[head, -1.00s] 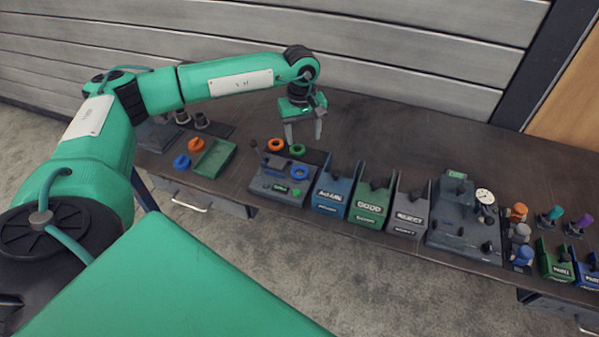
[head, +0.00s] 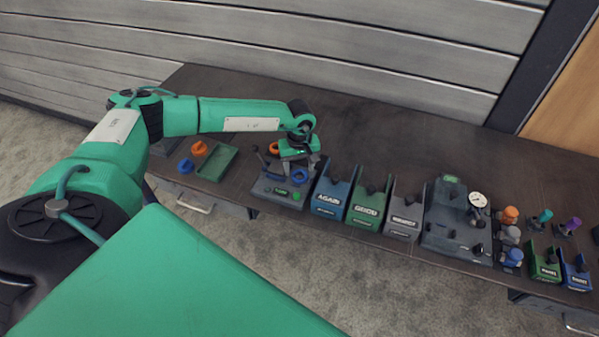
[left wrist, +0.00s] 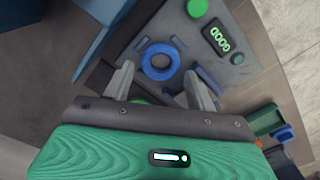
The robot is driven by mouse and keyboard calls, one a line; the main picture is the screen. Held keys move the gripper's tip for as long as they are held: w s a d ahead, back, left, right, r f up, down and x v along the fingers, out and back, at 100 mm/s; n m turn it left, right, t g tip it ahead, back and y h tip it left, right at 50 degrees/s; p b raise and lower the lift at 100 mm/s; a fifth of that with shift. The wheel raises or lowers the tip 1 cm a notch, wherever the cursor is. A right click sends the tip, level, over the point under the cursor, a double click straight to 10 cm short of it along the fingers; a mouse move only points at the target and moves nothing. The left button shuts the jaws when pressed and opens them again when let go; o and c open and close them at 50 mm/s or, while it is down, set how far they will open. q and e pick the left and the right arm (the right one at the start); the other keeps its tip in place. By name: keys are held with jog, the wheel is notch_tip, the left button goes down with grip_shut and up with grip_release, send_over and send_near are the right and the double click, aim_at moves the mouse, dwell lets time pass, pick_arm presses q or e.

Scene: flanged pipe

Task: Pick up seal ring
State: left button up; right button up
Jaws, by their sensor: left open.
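A blue ring (head: 301,176) lies on a dark grey fixture (head: 268,185) with a green button and a small display. In the left wrist view, the blue ring (left wrist: 175,65) shows between the fingertips of my open left gripper (left wrist: 160,76), with a finger on either side; I cannot tell whether they touch it. In the head view, my left gripper (head: 299,167) points down just above the fixture. An orange ring (head: 273,148) lies behind, to the left. A green ring is mostly hidden by the gripper. My right gripper is not in view.
Blue (head: 331,195), green (head: 368,207) and grey (head: 404,214) labelled bins stand right of the fixture. A green tray (head: 217,163) and orange and blue parts lie to its left. A gauge station (head: 455,225) stands farther right. The table behind is clear.

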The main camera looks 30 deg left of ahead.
pick_arm(q)
jog(key=shift+f, duration=1)
jog(key=c, duration=0.7)
jog(key=shift+c, duration=0.2)
jog(key=shift+r, duration=0.15)
